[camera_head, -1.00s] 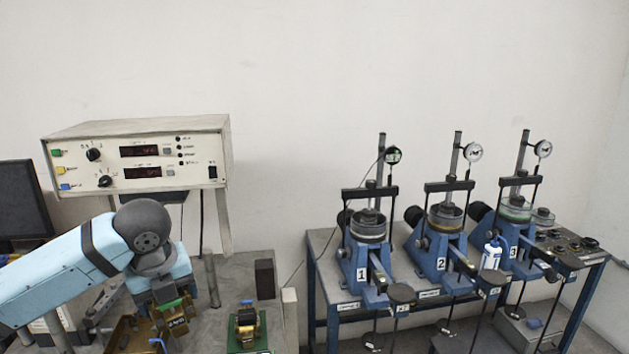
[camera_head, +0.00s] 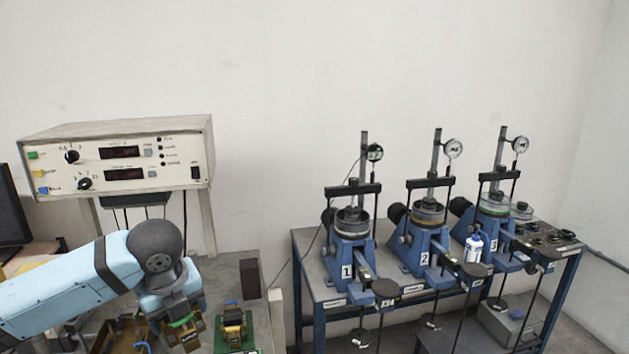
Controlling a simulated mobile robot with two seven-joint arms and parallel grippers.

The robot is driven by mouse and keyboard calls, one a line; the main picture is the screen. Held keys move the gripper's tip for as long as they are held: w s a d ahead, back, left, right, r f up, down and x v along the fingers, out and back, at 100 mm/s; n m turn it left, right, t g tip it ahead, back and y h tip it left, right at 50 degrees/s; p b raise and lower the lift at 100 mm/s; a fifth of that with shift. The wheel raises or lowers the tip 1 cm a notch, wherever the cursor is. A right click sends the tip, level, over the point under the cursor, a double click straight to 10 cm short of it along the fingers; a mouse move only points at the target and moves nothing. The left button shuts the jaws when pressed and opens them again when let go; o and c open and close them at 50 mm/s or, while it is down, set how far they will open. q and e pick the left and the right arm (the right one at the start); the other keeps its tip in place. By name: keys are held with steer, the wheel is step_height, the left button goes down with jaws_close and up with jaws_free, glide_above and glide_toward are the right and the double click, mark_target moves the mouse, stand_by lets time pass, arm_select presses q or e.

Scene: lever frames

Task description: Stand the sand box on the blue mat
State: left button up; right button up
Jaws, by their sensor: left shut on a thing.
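My left gripper (camera_head: 181,312) comes in from the left and is shut on a small brass-coloured box (camera_head: 187,335) with a green piece on it. The box is at the lower edge of the head view, and its label is too small to read, so I cannot tell if it is the sand box. A similar brass box (camera_head: 233,328) with a blue piece on top stands on a green mat (camera_head: 250,338), just right of the held one. I see no blue mat in this view. My right gripper is not in view.
A brass tray (camera_head: 113,340) lies left of the held box. A white control unit (camera_head: 120,155) is above. Blue test presses (camera_head: 350,255) stand on a bench at right.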

mark_target(177, 342)
arm_select(q)
steer(key=shift+s+f+n, duration=0.1)
steer(key=shift+f+n, duration=0.4)
steer(key=shift+n, duration=0.5)
steer(key=s+f+n, duration=0.1)
steer(key=n, duration=0.2)
steer(key=s+f+n+g+y, duration=0.1)
steer(key=f+n, duration=0.1)
steer(key=n, duration=0.2)
steer(key=f+n+g, duration=0.1)
steer(key=f+n, duration=0.1)
steer(key=n, duration=0.2)
steer(key=shift+s+y, duration=0.4)
steer(key=s+f+n+g+h, duration=0.1)
steer(key=s+f+n+g, duration=0.2)
steer(key=n, duration=1.2)
step_height(177, 342, down, 3)
steer(key=shift+s+a+f+h, duration=0.1)
steer(key=shift+s+a+h, duration=0.25)
steer(key=shift+s, duration=0.3)
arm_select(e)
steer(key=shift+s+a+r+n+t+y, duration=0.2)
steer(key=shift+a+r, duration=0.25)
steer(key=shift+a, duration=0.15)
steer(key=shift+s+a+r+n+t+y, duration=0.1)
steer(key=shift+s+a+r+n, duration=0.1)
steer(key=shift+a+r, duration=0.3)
